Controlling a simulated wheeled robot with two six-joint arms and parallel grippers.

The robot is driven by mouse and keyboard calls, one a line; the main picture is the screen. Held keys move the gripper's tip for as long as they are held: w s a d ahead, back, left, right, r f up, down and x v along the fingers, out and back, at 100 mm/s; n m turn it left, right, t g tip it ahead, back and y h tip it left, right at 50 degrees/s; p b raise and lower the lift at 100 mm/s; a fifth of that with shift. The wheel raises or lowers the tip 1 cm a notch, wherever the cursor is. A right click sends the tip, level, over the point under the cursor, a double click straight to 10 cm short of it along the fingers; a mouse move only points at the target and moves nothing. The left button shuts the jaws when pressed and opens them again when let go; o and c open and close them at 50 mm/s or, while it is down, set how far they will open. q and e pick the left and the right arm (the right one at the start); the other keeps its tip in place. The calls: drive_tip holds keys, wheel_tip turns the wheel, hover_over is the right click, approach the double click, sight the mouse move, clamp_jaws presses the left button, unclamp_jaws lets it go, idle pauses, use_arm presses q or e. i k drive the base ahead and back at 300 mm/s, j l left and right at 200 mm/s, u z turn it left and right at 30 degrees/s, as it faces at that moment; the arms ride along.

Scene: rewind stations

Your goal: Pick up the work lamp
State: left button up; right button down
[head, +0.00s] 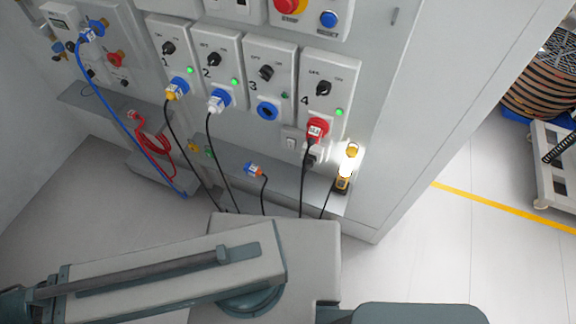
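The work lamp (343,181) stands at the right end of the grey shelf below the socket panel, close to the cabinet's edge. It has a yellow and black body and a bright, glowing upper part. A black cable runs down from beside it. My arm links fill the lower part of the head view, well apart from the lamp. Neither of my grippers is visible.
The shelf (230,156) also holds a loose blue plug (254,169). At right stand a cable drum (540,80) and a white cart (553,150). The floor between is clear.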

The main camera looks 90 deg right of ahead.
sight(351, 153)
drive_tip(key=z, duration=3.6)
drive_tip(key=l, duration=1.05)
drive_tip(key=i+l, duration=0.1)
drive_tip(key=l, duration=0.9)
drive_tip(key=u, duration=1.2)
